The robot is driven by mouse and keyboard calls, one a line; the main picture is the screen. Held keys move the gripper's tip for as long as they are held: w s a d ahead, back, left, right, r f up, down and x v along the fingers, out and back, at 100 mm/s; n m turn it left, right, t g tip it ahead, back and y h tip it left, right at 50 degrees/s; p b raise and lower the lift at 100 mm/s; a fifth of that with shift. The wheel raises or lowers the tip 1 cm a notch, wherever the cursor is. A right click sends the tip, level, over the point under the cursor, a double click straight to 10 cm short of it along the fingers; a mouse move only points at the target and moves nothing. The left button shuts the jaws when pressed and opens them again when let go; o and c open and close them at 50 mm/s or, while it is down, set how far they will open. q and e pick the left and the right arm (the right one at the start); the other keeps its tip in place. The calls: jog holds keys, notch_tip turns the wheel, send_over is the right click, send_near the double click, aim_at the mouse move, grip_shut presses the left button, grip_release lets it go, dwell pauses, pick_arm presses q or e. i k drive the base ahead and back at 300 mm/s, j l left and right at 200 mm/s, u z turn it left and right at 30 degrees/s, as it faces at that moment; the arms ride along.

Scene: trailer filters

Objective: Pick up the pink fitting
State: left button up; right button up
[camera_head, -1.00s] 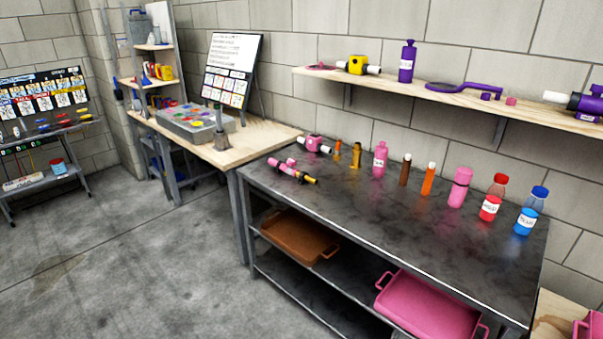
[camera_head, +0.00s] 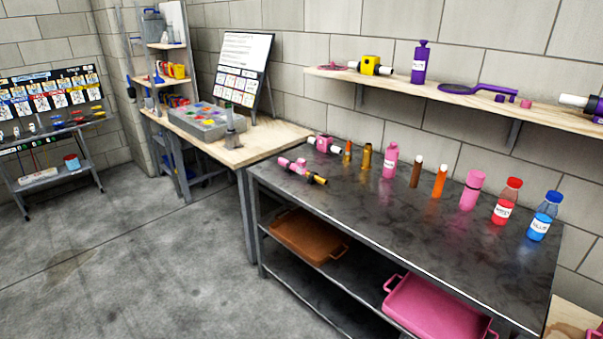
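A pink fitting-like piece (camera_head: 294,165) lies at the left end of the dark metal table (camera_head: 400,220), with a yellow and black piece at its right end. Behind it is a pink block-shaped fitting with white ends (camera_head: 324,145). I cannot tell which of the two is the pink fitting of the task. Nothing covers either piece. Neither of my grippers is in view.
Several bottles and tubes stand along the table's back, including a pink bottle (camera_head: 390,160), red bottle (camera_head: 507,202) and blue bottle (camera_head: 543,216). A brown tray (camera_head: 303,243) and pink tray (camera_head: 440,312) lie below. A wooden shelf (camera_head: 450,95) hangs above. The table's front is clear.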

aim_at(314, 177)
jog(key=i+j+z, duration=0.15)
jog(key=z, duration=0.3)
jog(key=i+j+z, duration=0.2)
jog(key=z, duration=0.3)
jog(key=i+j+z, duration=0.15)
jog(key=j, duration=0.2)
jog(key=i+j+z, duration=0.1)
jog(key=j, duration=0.25)
jog(key=i+j+z, duration=0.15)
jog(key=j, duration=0.2)
jog(key=i+j, duration=0.1)
jog(key=j, duration=0.25)
jog(key=i+j, duration=0.1)
jog(key=j, duration=0.3)
jog(key=i+j+z, duration=0.1)
jog(key=j, duration=0.25)
